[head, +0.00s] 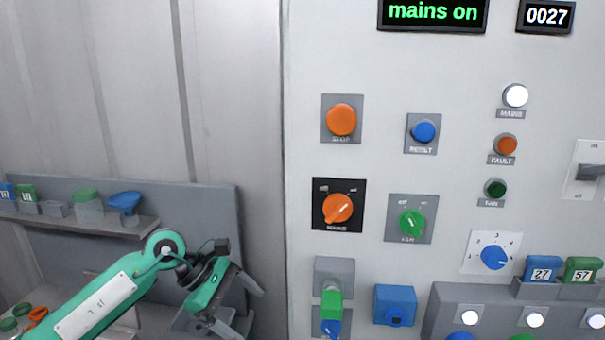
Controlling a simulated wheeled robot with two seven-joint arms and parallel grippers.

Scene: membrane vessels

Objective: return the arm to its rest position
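My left arm (100,303), green with a white label, comes in from the lower left. My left gripper (243,311) is at its end, in front of the lower shelf area and left of the control panel. Its two grey fingers look spread apart, with nothing visible between them. It is clear of the panel's controls. My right arm and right gripper are not in view.
The control panel (456,60) on the right carries an orange stop button (341,119), an orange knob (337,208), a green knob (411,223) and a blue dial (494,257). A shelf (110,226) behind my arm holds small containers.

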